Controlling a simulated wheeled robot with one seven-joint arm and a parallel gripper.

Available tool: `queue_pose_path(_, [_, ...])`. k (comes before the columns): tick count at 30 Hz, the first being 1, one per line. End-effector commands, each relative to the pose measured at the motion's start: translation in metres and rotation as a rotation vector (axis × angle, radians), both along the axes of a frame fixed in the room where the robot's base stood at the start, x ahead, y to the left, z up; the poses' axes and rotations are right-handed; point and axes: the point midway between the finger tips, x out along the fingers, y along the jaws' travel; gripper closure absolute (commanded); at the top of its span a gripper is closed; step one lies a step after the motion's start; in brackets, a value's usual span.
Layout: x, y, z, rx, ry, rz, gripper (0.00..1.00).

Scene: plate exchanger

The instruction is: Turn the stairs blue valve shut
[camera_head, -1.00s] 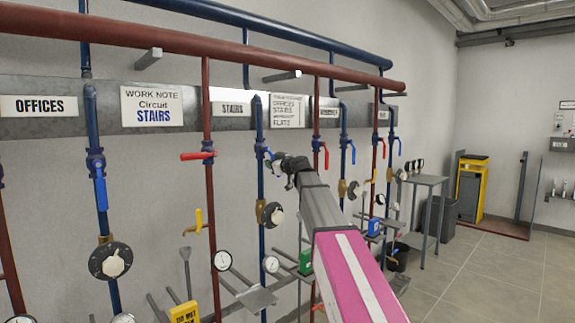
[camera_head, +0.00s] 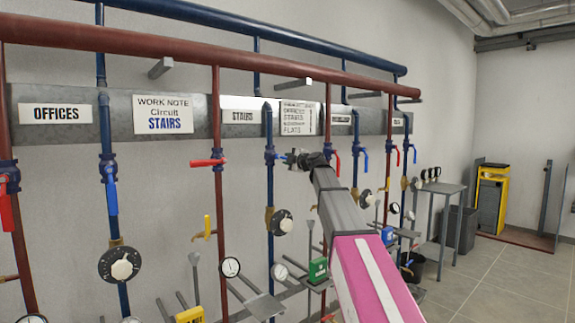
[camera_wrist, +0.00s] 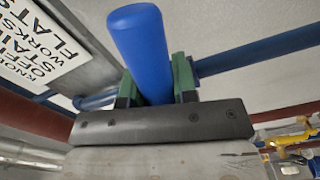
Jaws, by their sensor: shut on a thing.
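The stairs blue valve (camera_head: 270,155) sits on the blue vertical pipe below the STAIRS sign (camera_head: 242,116). My gripper (camera_head: 290,158) is just right of the valve body and hides most of its handle. The blue handle (camera_wrist: 143,50) shows in the wrist view, between the green finger pads of my gripper (camera_wrist: 155,85). The gripper is shut on it. In the head view the handle seems to point sideways to the right, away from the pipe, but its exact angle is hard to tell.
A red lever (camera_head: 207,162) sticks out left on the red pipe left of the valve. A black dial (camera_head: 282,222) is below the valve. Other blue levers (camera_head: 111,193) hang down on nearby pipes.

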Motion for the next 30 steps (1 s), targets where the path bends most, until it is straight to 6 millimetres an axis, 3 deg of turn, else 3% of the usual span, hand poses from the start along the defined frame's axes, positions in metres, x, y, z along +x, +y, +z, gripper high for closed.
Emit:
queue_pose_path(12, [0.001, -0.002, 0.014, -0.190, -0.139, 0.000, 1.00])
queue_pose_path(30, [0.001, -0.002, 0.017, -0.233, -0.169, 0.000, 1.00])
